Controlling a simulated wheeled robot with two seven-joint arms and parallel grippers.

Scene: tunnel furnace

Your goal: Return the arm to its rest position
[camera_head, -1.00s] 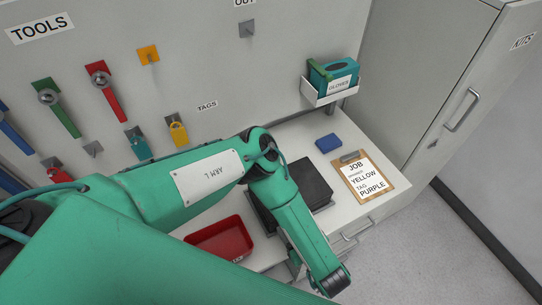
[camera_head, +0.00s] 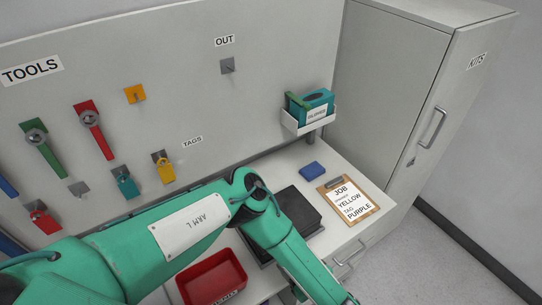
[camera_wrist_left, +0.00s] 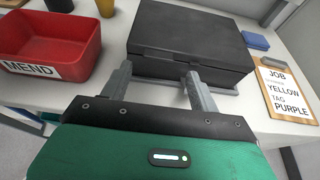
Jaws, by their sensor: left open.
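My left arm, green and marked "ARM L", reaches across the head view from the lower left, and its hand end runs out of the bottom of that picture. My left gripper (camera_wrist_left: 158,85) shows in the left wrist view with its two grey fingers apart and nothing between them. It is just in front of a closed black case (camera_wrist_left: 190,45) on the white counter. The case also shows in the head view (camera_head: 298,212), partly hidden behind my arm. My right gripper is not in view.
A red bin (camera_wrist_left: 45,45) labelled MEND stands left of the case. A clipboard (camera_head: 348,200) reading YELLOW and PURPLE and a blue block (camera_head: 312,169) lie to its right. Tools and tags hang on the wall panel (camera_head: 260,110). A grey cabinet (camera_head: 395,95) stands at the right.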

